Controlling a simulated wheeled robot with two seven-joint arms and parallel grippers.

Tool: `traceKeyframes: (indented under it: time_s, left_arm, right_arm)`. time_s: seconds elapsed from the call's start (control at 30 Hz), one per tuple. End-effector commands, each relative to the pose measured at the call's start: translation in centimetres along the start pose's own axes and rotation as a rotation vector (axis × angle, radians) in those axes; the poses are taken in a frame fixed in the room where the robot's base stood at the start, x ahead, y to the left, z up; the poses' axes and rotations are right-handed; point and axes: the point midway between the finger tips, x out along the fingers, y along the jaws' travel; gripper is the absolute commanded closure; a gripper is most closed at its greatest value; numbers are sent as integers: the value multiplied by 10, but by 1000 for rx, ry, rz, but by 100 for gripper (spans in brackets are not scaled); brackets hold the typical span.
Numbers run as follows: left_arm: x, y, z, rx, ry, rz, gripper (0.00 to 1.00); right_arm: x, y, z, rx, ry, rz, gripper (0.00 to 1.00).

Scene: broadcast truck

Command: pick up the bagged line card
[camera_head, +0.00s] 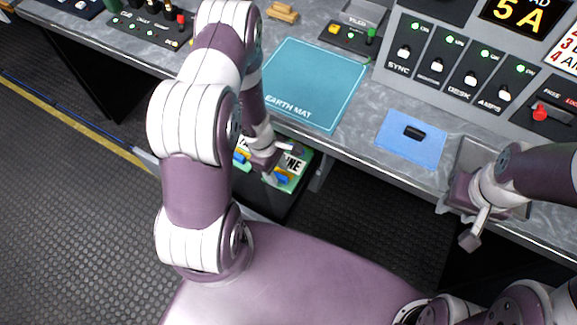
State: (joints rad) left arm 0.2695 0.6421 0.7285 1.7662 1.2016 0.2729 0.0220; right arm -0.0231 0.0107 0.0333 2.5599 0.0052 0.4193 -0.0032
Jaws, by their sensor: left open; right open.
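A black open bin (285,203) stands below the bench's front edge, under the teal mat. In it I see a green item with a white label (292,163) ending in "NE", along with blue and yellow parts. This may be the bagged line card, but my arm hides much of it and I cannot make out a bag. My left gripper (279,163) is open, over the bin and close to the labelled item; I cannot tell whether they touch. My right gripper (458,222) is open and empty at the bench's front edge on the right.
The teal earth mat (318,75) lies bare on the grey bench. A blue pad (400,148) holds a small black part (414,132). A grey tray (468,158) sits beside my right gripper. A switch panel (470,65) rises at the back.

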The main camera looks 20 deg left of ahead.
Motion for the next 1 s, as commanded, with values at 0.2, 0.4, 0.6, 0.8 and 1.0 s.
traceKeyframes:
  time_s: [0.2, 0.4, 0.6, 0.8, 1.0]
  left_arm:
    - [15, 0, 0, 0, 1, 1, 53]
    - [14, 0, 0, 0, 1, 1, 79]
    - [14, 0, 0, 0, 1, 2, 100]
    - [13, 1, 0, 0, 1, 2, 100]
    - [5, -6, 2, -2, 1, 2, 100]
  right_arm:
    - [4, 0, 0, 0, 0, 0, 57]
    - [3, 0, 0, 0, 0, 0, 57]
    - [3, 0, 0, 0, 0, 0, 57]
    - [3, 0, 0, 0, 0, 0, 57]
    - [10, 0, 1, 0, 0, 0, 57]
